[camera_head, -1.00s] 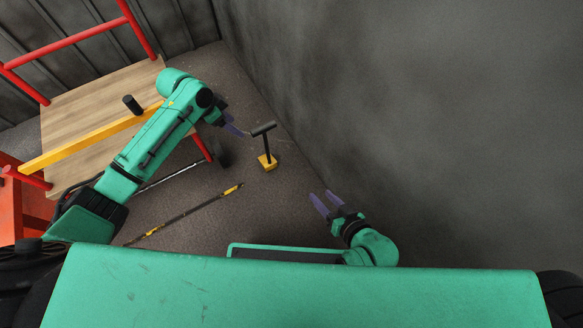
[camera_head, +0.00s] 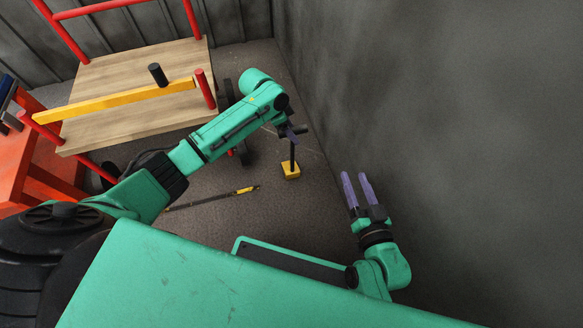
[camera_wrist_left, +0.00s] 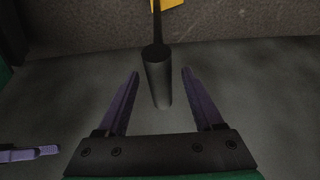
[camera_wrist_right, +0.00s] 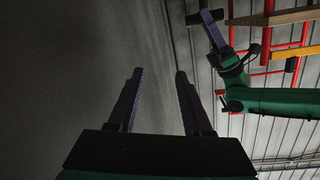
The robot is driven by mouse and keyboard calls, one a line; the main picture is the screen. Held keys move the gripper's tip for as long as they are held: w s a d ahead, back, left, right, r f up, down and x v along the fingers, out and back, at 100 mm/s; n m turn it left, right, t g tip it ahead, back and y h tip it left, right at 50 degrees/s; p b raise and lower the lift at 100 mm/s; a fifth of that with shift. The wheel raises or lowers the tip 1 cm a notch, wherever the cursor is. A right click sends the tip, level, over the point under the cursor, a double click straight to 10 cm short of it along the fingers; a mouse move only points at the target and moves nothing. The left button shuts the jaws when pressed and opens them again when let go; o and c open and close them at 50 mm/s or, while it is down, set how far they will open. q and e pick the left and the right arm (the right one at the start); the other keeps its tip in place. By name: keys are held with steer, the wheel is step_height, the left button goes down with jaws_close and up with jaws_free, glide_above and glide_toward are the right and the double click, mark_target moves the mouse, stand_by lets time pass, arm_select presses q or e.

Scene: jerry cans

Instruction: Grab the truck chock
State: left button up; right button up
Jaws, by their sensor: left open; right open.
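The truck chock has a yellow block base (camera_head: 290,171) on the floor near the wall, with a thin black upright post and a black cross handle on top. My left gripper (camera_head: 290,133) is at the handle and partly covers it. In the left wrist view the dark handle bar (camera_wrist_left: 158,82) lies between the two open purple fingers, with gaps on both sides. The yellow base (camera_wrist_left: 171,3) shows beyond it at the top edge. My right gripper (camera_head: 356,178) is open and empty near the wall, to the right of the chock.
A cart with a wooden deck (camera_head: 105,80), red rails and a yellow bar stands at the left, beside an orange-red frame (camera_head: 25,160). A dark rod with a yellow end (camera_head: 225,195) lies on the floor. The grey wall (camera_head: 430,120) closes off the right.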

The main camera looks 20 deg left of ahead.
arm_select(q)
steer(key=shift+w+d+f+b, duration=0.2)
steer(key=shift+f+b, duration=0.15)
steer(key=shift+f, duration=0.25)
jaws_close()
arm_select(e)
steer(key=w+r+t, duration=0.3)
steer(key=w+r, duration=0.1)
steer(key=r, duration=0.4)
steer(key=shift+w+d+r, duration=0.25)
steer(key=shift+d+r, duration=0.05)
